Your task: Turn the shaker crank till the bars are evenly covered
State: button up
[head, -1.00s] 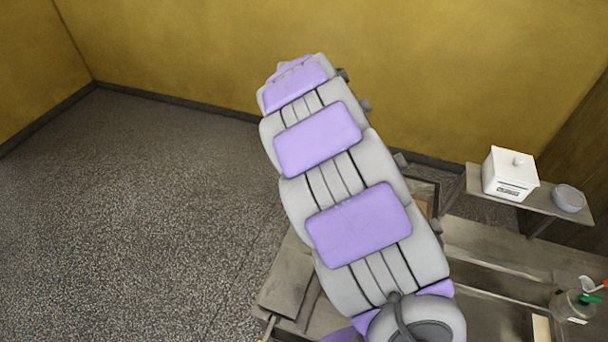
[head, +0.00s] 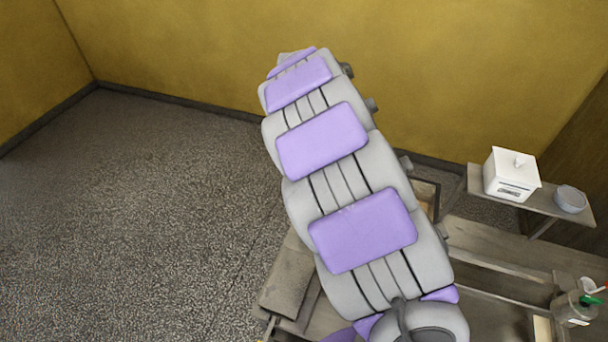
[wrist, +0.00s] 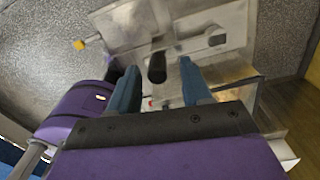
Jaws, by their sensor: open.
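My gripper (wrist: 160,90) is open in the wrist view, its two blue fingers apart. A dark upright knob (wrist: 157,68), which looks like the crank handle, stands just beyond and between the fingertips, and I cannot tell whether they touch it. A pale metal plate or box (wrist: 190,25) lies behind the knob, with a dark slotted fitting (wrist: 216,40) on it. The bars cannot be made out in either view. In the head view my own arm covers the middle, and my gripper is not seen there.
A worn table (head: 490,240) spreads at the lower right. A raised shelf holds a white lidded box (head: 511,174) and a grey bowl (head: 570,199). A glass jar (head: 577,306) with utensils stands at the right edge. The speckled floor (head: 130,210) at left is clear.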

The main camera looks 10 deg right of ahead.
notch_tip(320, 180, up, 16)
jog(key=shift+f+b, duration=0.2)
jog(key=shift+b, duration=0.2)
dwell(0.4)
